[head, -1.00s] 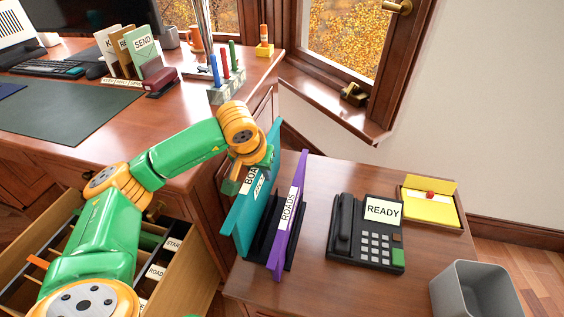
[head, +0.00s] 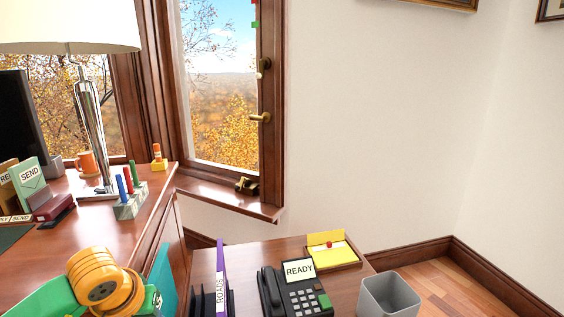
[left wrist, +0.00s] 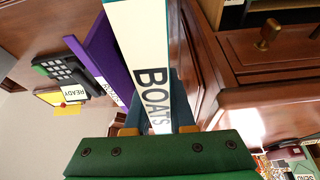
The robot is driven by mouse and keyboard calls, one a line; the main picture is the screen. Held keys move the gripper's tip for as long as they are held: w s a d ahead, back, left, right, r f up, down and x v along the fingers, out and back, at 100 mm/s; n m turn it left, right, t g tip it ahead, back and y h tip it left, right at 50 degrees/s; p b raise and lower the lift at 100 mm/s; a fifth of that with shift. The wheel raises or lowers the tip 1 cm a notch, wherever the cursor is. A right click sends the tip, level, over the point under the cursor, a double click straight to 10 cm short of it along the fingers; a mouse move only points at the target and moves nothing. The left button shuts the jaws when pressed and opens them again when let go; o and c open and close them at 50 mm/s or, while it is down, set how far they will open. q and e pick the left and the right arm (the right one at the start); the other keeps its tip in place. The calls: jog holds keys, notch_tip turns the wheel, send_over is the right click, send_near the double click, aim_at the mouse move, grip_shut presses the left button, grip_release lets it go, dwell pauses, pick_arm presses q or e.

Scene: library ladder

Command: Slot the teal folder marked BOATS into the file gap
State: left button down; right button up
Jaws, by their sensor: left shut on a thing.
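The teal folder (head: 163,276) stands in my left gripper at the lower left of the head view, left of the purple folder. In the left wrist view its white spine marked BOATS (left wrist: 143,62) runs up from between the fingers. My left gripper (left wrist: 158,130) is shut on this folder; in the head view the arm's wrist covers part of it. The folder's lower end is out of frame in the head view, so I cannot tell what it touches. The file gap is not clearly seen in either current view. My right gripper is not in view.
The purple ROADS folder (head: 221,270) stands in a black rack (head: 231,299) on the side table. A phone marked READY (head: 296,292), a yellow note tray (head: 332,253) and a grey bin (head: 389,296) are to the right. The desk holds a pen block (head: 130,204).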

pick_arm(q)
jog(key=s+d+r+m+h+p, duration=0.1)
jog(key=s+d+r+m+h, duration=0.1)
jog(key=s+d+r+m, duration=0.6)
jog(key=s+d+r+n+p, duration=0.1)
jog(key=s+r+n+p, duration=0.1)
jog(key=r+p, duration=1.8)
jog(key=shift+v, duration=1.2)
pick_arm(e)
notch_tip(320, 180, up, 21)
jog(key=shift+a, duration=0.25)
pick_arm(q)
jog(key=shift+s+d+f, duration=0.1)
jog(key=shift+d, duration=0.1)
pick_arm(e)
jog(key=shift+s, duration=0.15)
